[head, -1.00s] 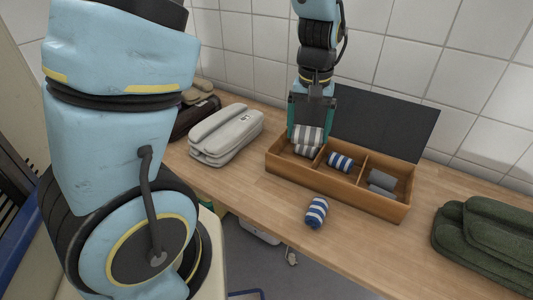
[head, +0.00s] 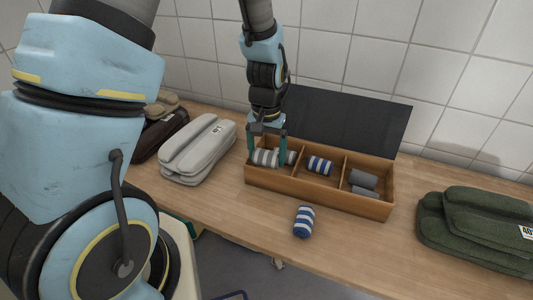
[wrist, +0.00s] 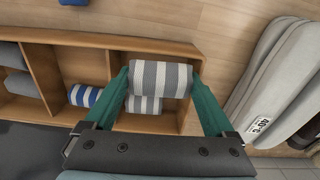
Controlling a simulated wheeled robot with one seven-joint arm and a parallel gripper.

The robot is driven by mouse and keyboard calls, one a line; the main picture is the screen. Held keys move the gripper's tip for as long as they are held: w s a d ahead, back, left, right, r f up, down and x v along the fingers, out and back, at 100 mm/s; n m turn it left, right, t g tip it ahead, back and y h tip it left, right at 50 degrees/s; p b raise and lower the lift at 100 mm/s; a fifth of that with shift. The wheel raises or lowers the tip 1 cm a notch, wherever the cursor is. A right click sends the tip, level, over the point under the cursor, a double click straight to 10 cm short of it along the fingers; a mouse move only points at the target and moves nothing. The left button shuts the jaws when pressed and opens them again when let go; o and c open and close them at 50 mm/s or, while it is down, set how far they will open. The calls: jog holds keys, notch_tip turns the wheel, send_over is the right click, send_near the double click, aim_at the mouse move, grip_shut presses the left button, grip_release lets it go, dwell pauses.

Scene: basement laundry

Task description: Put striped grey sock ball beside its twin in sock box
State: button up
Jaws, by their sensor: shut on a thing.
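My gripper (head: 267,150) is shut on a grey-and-white striped sock ball (head: 264,158), with a finger on either side of it in the wrist view (wrist: 160,78). The ball is at the left compartment of the wooden sock box (head: 316,196), near its front wall. Its matching striped twin (head: 290,157) lies behind it in the same compartment and shows partly covered in the wrist view (wrist: 143,104). I cannot tell whether the held ball touches the compartment floor.
The middle compartment holds a blue-and-white sock ball (head: 320,166); the right one holds plain grey balls (head: 363,180). Another blue-striped ball (head: 304,221) lies on the table in front. Folded grey cloth (head: 197,150) is left; green towels (head: 478,228) are right. The dark lid (head: 345,118) stands open behind.

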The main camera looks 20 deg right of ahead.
jog(key=shift+f, duration=0.2)
jog(key=shift+f+b, duration=0.35)
jog(key=shift+f, duration=0.2)
jog(key=shift+f, duration=0.1)
jog(key=o, duration=1.1)
jog(key=shift+c, duration=0.2)
